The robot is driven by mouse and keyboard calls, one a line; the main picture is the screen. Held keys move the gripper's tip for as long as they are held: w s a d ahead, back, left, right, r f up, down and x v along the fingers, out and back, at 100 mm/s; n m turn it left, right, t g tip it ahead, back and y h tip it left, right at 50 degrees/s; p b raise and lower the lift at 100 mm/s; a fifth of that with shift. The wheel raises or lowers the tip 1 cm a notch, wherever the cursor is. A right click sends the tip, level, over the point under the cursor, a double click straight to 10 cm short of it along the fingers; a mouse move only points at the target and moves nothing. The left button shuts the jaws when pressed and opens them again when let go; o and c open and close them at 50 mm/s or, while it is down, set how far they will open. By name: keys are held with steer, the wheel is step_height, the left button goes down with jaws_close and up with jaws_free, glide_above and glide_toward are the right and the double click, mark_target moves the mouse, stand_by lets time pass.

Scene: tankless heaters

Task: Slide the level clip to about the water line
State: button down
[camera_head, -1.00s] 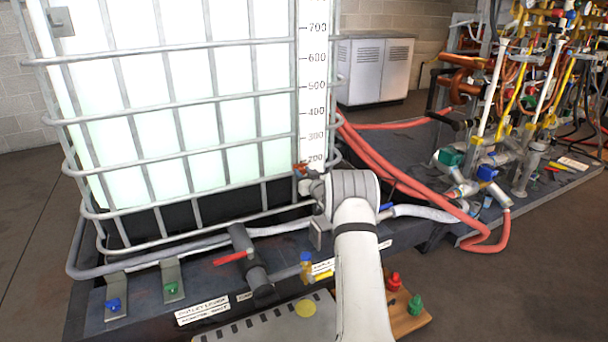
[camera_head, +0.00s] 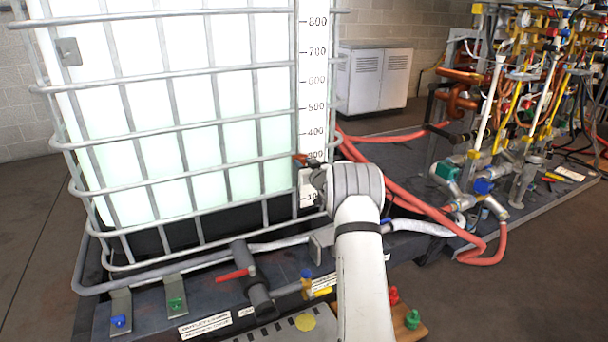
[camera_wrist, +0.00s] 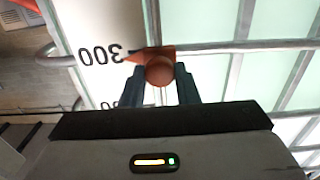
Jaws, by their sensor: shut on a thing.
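The level clip is a small orange-red pointer with a round knob (camera_wrist: 159,70). In the wrist view its tip points at the 300 mark on the white scale (camera_wrist: 97,25). My gripper (camera_wrist: 160,84) is shut on the knob, a dark finger on each side. In the head view the clip (camera_head: 299,158) shows beside the scale strip (camera_head: 313,65), just left of my wrist, which hides most of my gripper. The caged tank (camera_head: 190,100) looks pale green-white, with a dark band at its bottom.
Grey cage bars (camera_head: 190,127) run across the tank front close to my gripper. A red-handled valve (camera_head: 235,275) sits low in front. Red hoses (camera_head: 400,190) run right to a pipe rack (camera_head: 520,90). A grey cabinet (camera_head: 375,75) stands behind.

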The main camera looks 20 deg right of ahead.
step_height(320, 180, up, 22)
steer(key=p, duration=1.2)
steer(key=shift+d+r, duration=0.1)
steer(key=shift+r, duration=0.15)
steer(key=c, duration=1.1)
jaws_free()
steer(key=shift+s+d+p, duration=0.1)
steer(key=shift+s+p, duration=0.2)
steer(key=shift+s, duration=3.6)
